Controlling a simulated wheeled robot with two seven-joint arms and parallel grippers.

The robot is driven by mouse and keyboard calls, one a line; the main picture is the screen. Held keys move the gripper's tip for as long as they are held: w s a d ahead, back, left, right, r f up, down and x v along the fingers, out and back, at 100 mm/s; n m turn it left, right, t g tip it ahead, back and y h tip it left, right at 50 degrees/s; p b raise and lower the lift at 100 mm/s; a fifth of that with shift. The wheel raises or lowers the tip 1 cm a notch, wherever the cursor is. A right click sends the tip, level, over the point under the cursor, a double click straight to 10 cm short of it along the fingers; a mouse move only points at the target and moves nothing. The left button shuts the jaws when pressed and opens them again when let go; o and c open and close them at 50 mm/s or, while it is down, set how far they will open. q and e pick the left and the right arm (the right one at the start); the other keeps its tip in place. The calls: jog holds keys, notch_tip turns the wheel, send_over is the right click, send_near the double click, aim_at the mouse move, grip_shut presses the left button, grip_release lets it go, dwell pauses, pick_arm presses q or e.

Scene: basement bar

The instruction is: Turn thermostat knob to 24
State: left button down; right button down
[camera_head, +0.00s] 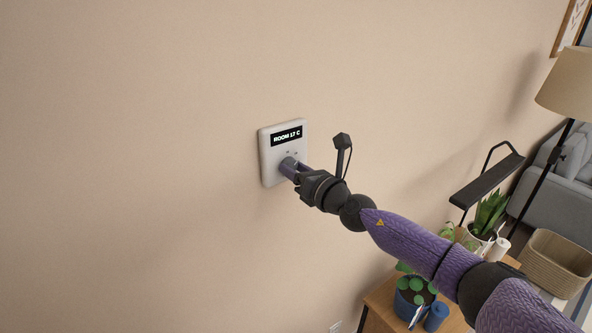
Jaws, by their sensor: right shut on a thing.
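The thermostat (268,163) is a white rounded panel on the beige wall, near the middle of the head view. Its dark display (287,136) reads "ROOM 17 C". The thermostat knob (287,166) is a grey round piece on the lower part of the panel. My right gripper (294,169) reaches in from the lower right and is shut on the knob. Its fingers cover much of the knob, so the knob's pointer and most dial marks are hidden. My left gripper is not in view.
A wooden table (384,302) stands below right, with a plant in a blue pot (408,303) and a blue cup (437,316). A floor lamp (568,82), a wicker basket (556,262) and a grey sofa (562,205) are farther right. The wall left of the thermostat is clear.

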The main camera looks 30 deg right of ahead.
jog(key=shift+m, duration=0.3)
jog(key=m+h+p, duration=0.1)
jog(key=m+p, duration=0.1)
jog(key=m, duration=1.1)
jog(key=m+t+h+p, duration=0.1)
jog(key=m+p, duration=0.2)
jog(key=m, duration=1.1)
jog(key=shift+a+r, duration=0.15)
jog(key=shift+m+h+p, duration=0.3)
jog(key=shift+m+p, duration=0.2)
jog(key=shift+m, duration=1.4)
